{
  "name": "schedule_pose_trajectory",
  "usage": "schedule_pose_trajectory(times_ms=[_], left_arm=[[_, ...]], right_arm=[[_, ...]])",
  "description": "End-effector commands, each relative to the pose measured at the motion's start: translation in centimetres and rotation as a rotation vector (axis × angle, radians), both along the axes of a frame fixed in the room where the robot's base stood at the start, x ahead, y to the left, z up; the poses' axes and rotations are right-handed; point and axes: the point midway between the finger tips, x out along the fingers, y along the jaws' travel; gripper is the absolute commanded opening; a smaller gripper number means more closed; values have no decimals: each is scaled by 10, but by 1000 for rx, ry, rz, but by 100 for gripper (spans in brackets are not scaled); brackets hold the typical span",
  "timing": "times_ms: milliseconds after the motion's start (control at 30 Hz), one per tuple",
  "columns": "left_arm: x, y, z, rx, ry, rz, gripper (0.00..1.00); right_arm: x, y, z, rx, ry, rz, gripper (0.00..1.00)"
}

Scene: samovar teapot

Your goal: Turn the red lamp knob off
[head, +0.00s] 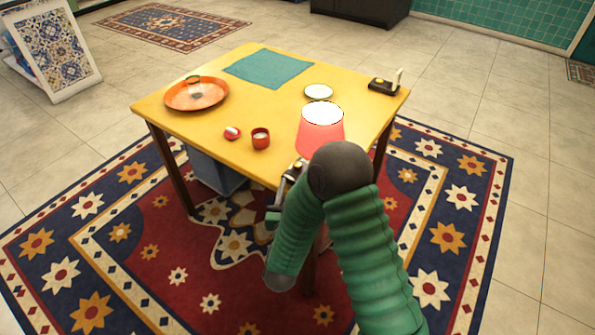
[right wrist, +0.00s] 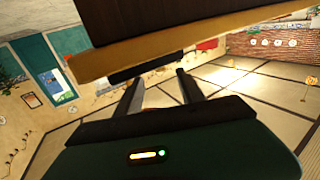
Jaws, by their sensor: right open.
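The red lamp (head: 318,137) stands near the front right edge of the yellow table (head: 215,130), its shade glowing and bright at the top. Its lower part is hidden behind my right arm, and I cannot see its knob. My right gripper (head: 289,184) is at the table's front edge, just left of and below the lamp, partly hidden by my own arm. In the right wrist view the two fingers of this gripper (right wrist: 158,88) are apart with nothing held, and the table edge (right wrist: 95,66) crosses just above them. My left gripper is not in view.
An orange plate (head: 212,94), a teal cloth (head: 269,58), a small red cup (head: 261,138), a small red and white item (head: 232,132), a white saucer (head: 318,92) and a dark box (head: 382,86) are on the table. A blue bin (head: 208,172) stands below. The table's middle is clear.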

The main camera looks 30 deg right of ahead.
Motion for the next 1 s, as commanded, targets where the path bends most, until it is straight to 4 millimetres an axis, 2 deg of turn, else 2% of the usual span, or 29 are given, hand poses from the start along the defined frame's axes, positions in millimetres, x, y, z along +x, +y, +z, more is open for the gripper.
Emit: schedule_pose_trajectory(times_ms=[100, 300, 633, 900, 1000], left_arm=[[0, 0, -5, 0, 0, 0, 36], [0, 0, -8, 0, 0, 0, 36], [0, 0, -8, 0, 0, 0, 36], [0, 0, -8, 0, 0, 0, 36], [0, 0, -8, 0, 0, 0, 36]], right_arm=[[22, -20, -1, 0, -4, -4, 46], [46, -39, 0, 0, -1, -2, 46], [50, -42, 0, 1, -1, 0, 45], [49, -42, 0, 1, -1, 0, 9], [50, -42, 0, 1, -1, 0, 0]])
